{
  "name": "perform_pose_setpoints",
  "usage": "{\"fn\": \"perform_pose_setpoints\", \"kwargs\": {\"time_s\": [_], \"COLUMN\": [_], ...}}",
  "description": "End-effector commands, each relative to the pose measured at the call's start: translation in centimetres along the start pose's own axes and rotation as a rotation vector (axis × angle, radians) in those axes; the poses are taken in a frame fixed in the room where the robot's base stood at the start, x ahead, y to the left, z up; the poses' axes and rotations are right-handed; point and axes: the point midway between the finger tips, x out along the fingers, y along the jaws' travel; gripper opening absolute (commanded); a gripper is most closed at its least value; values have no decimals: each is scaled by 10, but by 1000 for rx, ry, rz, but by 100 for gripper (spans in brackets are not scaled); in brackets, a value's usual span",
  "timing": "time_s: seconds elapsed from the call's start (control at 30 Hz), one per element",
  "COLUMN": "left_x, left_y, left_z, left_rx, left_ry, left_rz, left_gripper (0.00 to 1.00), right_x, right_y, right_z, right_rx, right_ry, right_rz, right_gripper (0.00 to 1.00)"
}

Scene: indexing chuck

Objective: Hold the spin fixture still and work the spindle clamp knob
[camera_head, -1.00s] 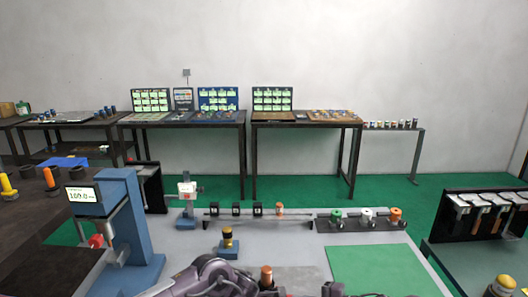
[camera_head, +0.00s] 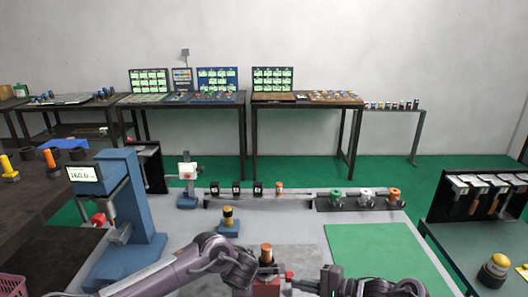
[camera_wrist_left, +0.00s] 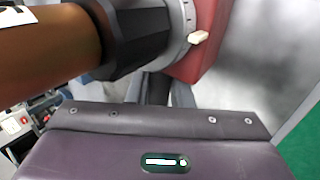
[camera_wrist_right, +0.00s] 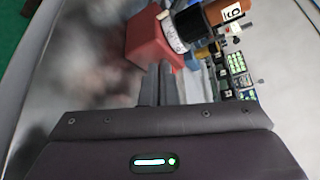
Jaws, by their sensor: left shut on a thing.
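The spin fixture stands at the bottom centre of the head view, with a red body (camera_head: 266,288) and an upright copper cylinder (camera_head: 266,253) on top. The left wrist view shows its red block (camera_wrist_left: 208,45), a pale graduated ring (camera_wrist_left: 181,22), the black ribbed clamp knob (camera_wrist_left: 135,35) and the copper cylinder (camera_wrist_left: 45,45). My left gripper (camera_wrist_left: 168,88) is shut on the fixture, its fingertips partly hidden by the knob. My right gripper (camera_wrist_right: 160,80) is at the fixture's right, fingertips close to the red block (camera_wrist_right: 150,42) and dial ring (camera_wrist_right: 172,30); its grip is unclear.
A blue stand with a display (camera_head: 84,173) is at the left. Behind the fixture are a blue block with a black and yellow piece (camera_head: 228,222) and a rack with green, white and orange spools (camera_head: 365,203). A green mat (camera_head: 385,258) lies clear at the right.

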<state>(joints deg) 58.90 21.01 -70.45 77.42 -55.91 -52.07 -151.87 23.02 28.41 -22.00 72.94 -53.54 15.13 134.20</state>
Motion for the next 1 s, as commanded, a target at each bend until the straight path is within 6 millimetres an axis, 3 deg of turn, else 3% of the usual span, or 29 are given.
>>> {"fn": "perform_pose_setpoints", "kwargs": {"time_s": [1.0], "left_x": [1], "left_y": [-2], "left_z": [0], "left_rx": [2], "left_ry": [-1], "left_rz": [-4], "left_gripper": [0], "right_x": [-2], "right_y": [10], "right_z": [3], "right_rx": [3], "right_ry": [3], "right_rz": [3], "right_gripper": [0]}}
